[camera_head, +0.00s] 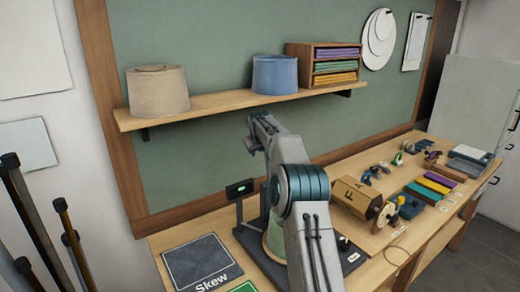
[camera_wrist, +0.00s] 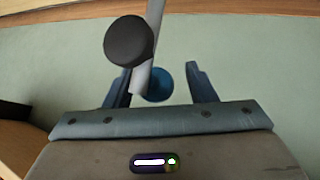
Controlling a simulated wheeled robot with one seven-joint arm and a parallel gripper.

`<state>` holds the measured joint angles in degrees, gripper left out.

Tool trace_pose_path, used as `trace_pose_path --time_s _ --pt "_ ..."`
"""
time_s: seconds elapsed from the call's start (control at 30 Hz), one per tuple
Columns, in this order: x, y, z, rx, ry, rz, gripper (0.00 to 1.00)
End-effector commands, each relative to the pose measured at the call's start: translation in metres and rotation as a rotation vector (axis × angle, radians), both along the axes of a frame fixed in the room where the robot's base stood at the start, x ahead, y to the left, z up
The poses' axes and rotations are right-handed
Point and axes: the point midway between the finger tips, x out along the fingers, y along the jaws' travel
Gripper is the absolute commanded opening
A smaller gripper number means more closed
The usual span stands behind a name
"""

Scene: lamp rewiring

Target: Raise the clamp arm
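In the wrist view, my gripper (camera_wrist: 160,82) has its two blue-grey fingers spread apart. A grey bar (camera_wrist: 154,15) with a round black knob (camera_wrist: 129,40) passes near the left finger; it looks like the clamp arm. I cannot tell whether it touches the finger. A blue disc (camera_wrist: 159,84) shows between the fingers. In the head view, my arm covers much of the black-based fixture (camera_head: 250,241), which has a small green-lit display (camera_head: 241,188). The clamp arm cannot be made out there. My gripper (camera_head: 249,143) is raised above the fixture, before the green board.
A shelf (camera_head: 215,106) with a beige shade (camera_head: 157,89), a blue shade (camera_head: 275,75) and a drawer rack (camera_head: 323,64) hangs behind my arm. The bench's right side holds a wooden box (camera_head: 354,197), a spool (camera_head: 383,215) and several small parts. A dark mat (camera_head: 200,262) lies left.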

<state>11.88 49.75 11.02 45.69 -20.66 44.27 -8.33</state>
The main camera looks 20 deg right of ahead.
Motion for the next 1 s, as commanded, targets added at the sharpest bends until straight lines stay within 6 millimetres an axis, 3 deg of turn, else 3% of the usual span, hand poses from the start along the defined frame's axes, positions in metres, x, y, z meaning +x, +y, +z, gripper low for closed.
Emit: trace_pose_path --time_s 0.37,0.8,1.0 --pt "-0.014 0.004 0.017 -0.003 -0.006 0.001 0.51" --pt "-0.069 0.023 0.078 -0.002 -0.004 0.004 0.51" --pt "-0.085 0.028 0.097 -0.001 -0.002 0.004 0.51"
